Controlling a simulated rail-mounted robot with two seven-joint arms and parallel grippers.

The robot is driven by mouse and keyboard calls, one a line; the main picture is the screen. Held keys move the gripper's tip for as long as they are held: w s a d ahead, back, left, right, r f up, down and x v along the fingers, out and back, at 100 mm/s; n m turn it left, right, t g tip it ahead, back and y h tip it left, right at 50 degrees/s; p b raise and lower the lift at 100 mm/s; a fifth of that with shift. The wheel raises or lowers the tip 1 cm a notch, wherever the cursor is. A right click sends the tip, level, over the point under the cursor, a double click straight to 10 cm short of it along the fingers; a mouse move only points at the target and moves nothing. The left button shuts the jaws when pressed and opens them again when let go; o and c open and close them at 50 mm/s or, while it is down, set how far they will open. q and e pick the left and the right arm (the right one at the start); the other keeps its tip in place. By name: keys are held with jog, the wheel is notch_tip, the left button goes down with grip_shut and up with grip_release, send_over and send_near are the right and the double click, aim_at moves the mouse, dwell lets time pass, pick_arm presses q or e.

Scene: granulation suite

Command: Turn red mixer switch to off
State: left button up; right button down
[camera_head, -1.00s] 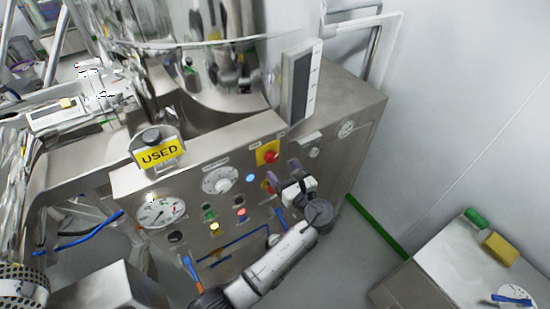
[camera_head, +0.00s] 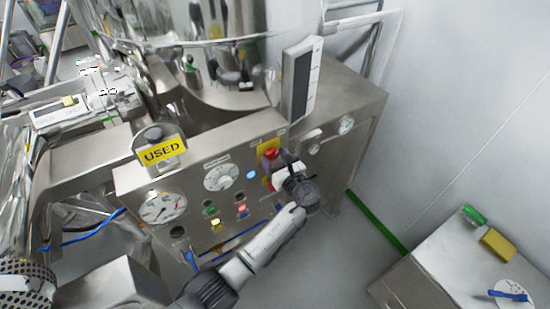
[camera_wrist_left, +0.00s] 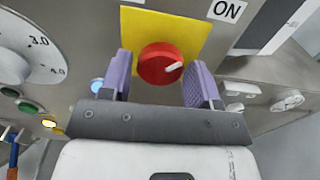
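The red mixer switch (camera_wrist_left: 157,66) is a round red knob on a yellow plate (camera_wrist_left: 188,27). Its white pointer mark is tilted toward the right, and an ON label (camera_wrist_left: 228,10) sits at the upper right. In the head view the red switch (camera_head: 271,153) shows at the panel's upper right, partly behind my left gripper (camera_head: 277,165). In the left wrist view my left gripper (camera_wrist_left: 161,76) is open, with purple fingers at either side of the knob and a gap to each. I cannot tell whether the fingertips reach its depth. My right gripper is not in view.
Another red and yellow control (camera_head: 268,184) is partly hidden below the switch. A side table (camera_head: 455,265) stands at lower right.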

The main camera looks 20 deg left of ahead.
pick_arm(q)
jog(key=c, duration=0.6)
jog(key=n+b, duration=0.1)
jog(key=n, duration=0.1)
jog(key=n+b, duration=0.1)
jog(key=b, duration=0.1)
jog(key=shift+f+n, duration=0.2)
jog(key=shift+n, duration=0.2)
jog(key=n+b, duration=0.3)
jog(key=shift+n, duration=0.4)
jog(key=n+b, duration=0.7)
jog(key=shift+w, duration=0.1)
jog(key=shift+r+n+b, duration=0.15)
jog(key=shift+n+b, duration=1)
jog(key=shift+n, duration=0.05)
jog(key=shift+r+n+b, duration=0.15)
jog(key=shift+n+b, duration=0.3)
jog(key=shift+n, duration=0.05)
